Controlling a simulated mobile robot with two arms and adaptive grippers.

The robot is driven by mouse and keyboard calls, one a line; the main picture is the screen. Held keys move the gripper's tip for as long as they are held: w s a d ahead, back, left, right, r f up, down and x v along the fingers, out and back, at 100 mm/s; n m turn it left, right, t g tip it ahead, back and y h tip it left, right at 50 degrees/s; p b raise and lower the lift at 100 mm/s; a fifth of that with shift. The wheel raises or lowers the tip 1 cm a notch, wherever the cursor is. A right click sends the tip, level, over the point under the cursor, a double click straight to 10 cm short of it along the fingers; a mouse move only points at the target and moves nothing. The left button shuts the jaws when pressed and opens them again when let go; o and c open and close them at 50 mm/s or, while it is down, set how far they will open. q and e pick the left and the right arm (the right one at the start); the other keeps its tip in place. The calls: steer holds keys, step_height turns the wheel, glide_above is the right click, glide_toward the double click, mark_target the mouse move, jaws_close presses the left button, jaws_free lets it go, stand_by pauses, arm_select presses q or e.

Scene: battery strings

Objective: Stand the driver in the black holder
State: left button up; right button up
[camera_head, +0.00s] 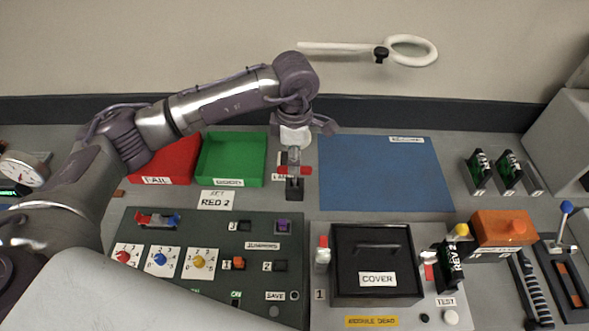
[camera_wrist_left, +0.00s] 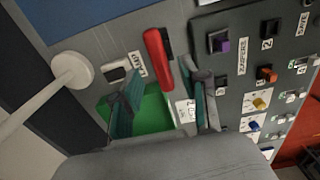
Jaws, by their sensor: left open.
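The driver shows as a red bar (camera_wrist_left: 157,58) in the left wrist view. In the head view its red ends (camera_head: 282,170) stick out on both sides of my left gripper (camera_head: 294,160), so it looks level, not upright. The black holder (camera_head: 294,189) stands just in front of it; in the wrist view a black part (camera_wrist_left: 167,40) shows beside the bar. My left gripper points down and is open, its fingers (camera_wrist_left: 162,85) apart on either side of the bar. I cannot tell whether they touch it. The driver's shaft is not clear. My right gripper is not in view.
A green tray (camera_head: 203,180) and a red tray (camera_head: 163,182) lie left of the holder, a blue mat (camera_head: 385,175) right. In front are a control panel (camera_head: 200,226) and a box with a black cover (camera_head: 377,262). A white ring lamp (camera_head: 411,38) hangs behind.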

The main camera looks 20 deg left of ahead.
arm_select(q)
step_height(320, 180, up, 10)
steer(key=b, duration=0.1)
steer(key=shift+b, duration=0.4)
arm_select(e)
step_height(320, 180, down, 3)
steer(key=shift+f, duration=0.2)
arm_select(q)
steer(key=shift+f, duration=0.1)
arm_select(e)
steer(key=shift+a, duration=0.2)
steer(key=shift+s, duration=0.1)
